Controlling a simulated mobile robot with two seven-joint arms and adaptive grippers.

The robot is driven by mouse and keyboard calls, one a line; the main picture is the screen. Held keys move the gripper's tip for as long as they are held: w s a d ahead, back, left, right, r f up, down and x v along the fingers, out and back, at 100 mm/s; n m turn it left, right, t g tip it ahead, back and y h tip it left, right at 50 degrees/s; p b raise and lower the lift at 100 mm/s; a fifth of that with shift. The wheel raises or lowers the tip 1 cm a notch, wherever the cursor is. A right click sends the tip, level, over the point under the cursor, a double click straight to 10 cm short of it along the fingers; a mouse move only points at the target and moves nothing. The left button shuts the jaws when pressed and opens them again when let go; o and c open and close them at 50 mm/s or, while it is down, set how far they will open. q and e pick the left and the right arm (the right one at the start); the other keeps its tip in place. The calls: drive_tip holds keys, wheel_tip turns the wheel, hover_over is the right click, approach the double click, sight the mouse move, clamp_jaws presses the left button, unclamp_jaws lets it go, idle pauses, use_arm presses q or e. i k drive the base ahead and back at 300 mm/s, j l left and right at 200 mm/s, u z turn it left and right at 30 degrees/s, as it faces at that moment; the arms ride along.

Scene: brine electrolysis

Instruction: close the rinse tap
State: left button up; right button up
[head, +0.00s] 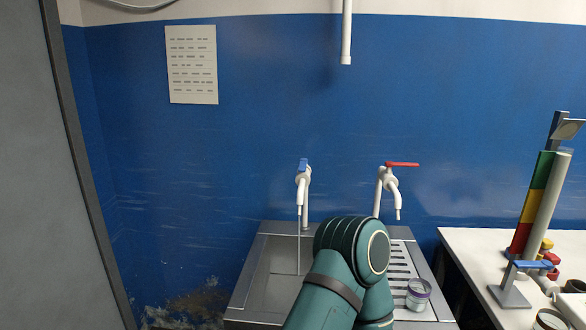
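Two white taps stand at the back of the steel sink (262,232). The left tap (303,185) has a blue handle (303,164) that looks roughly in line with its spout, and a thin stream of water (298,240) falls from it into the basin. The right tap (390,187) has a red handle (403,164) turned sideways to the right; no water shows under it. Neither tap is labelled as the rinse tap. One of my teal arms covers the middle of the sink. Neither gripper is in view.
A small clear jar with a purple rim (418,293) stands on the ribbed drainboard at the right. A white table (470,240) to the right holds a stand with a coloured scale (533,205) and several small parts. A grey panel (50,200) borders the left.

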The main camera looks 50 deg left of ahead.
sight(303, 161)
drive_tip(key=j+u, duration=0.2)
drive_tip(key=u, duration=1.4)
